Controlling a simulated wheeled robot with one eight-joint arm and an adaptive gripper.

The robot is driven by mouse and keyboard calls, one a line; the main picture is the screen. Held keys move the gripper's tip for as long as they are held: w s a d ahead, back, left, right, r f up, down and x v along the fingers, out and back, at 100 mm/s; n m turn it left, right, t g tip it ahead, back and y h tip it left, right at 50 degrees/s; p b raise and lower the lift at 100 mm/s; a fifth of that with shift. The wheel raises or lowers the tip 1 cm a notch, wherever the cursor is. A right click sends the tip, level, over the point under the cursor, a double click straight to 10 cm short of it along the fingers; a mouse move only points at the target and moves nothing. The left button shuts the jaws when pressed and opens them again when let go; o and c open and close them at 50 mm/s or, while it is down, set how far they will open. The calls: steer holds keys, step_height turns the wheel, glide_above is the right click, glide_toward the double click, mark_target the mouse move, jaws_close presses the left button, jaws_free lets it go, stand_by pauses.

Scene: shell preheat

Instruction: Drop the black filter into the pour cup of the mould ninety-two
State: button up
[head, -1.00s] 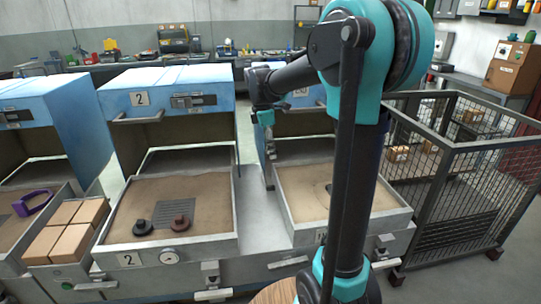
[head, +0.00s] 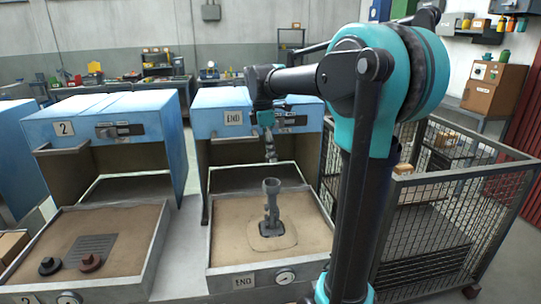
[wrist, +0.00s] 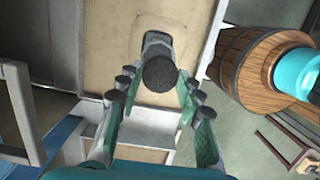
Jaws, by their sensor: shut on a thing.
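In the wrist view my gripper (wrist: 157,88) is shut on the black filter (wrist: 160,70), a round dark disc with a rough face between the fingertips. In the head view my gripper (head: 270,152) points down above the grey mould (head: 272,205), and the filter cannot be made out there. The mould stands upright on the sand of the right tray, with its cup on top. The filter is over it and apart from the sand. In the wrist view the filter hides much of the mould (wrist: 155,39). No number on the mould is readable.
The right tray (head: 207,248) has a metal rim and a blue oven (head: 205,118) behind it. A second sand tray (head: 157,250) at left holds a black piece (head: 50,266) and a brown piece (head: 91,262). A mesh cage (head: 440,215) stands at right. A wooden barrel (wrist: 240,65) is close by.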

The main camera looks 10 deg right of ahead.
mark_target(268, 156)
steer(key=shift+f, duration=4.15)
steer(key=o, duration=0.9)
steer(key=r, duration=0.4)
steer(key=a+r, duration=0.1)
steer(key=r, duration=0.6)
steer(key=shift+a+r, duration=0.4)
